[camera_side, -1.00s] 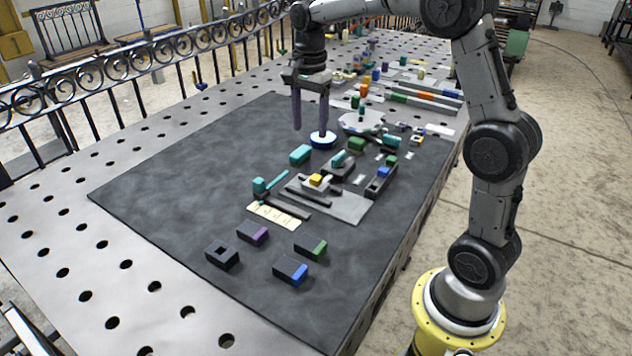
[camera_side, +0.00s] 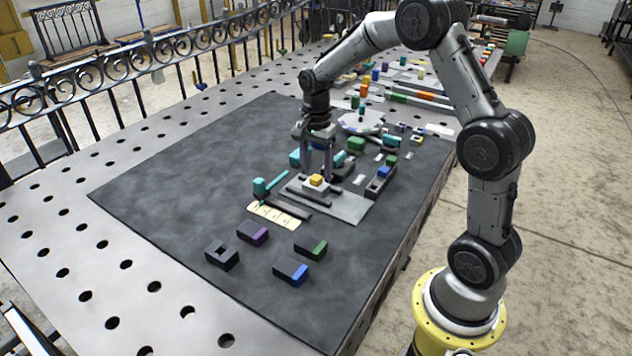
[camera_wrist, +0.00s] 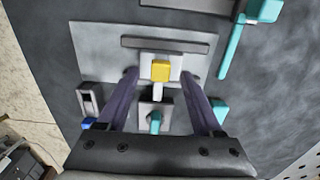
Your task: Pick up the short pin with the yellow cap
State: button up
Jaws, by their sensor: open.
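The yellow cap (camera_side: 316,180) of the short pin sits on a pale block (camera_wrist: 147,62) on the light grey plate (camera_side: 350,206). In the wrist view the cap (camera_wrist: 160,71) is near the picture's middle; the pin's body under it cannot be made out. My gripper (camera_side: 318,174) points down over the plate, its two purple-grey fingers apart. In the wrist view the fingertips of my gripper (camera_wrist: 161,72) lie to either side of the cap, with space between each finger and the cap. Nothing is held.
Dark bars (camera_wrist: 165,45) flank the pale block on the plate. A grey block with a teal piece (camera_wrist: 155,121) stands between the fingers in the wrist view. A dark slotted block with a blue end (camera_side: 380,184) is at right. The mat's left side (camera_side: 170,190) is clear.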

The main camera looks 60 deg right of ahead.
jog(key=shift+f, duration=0.9)
grip_shut()
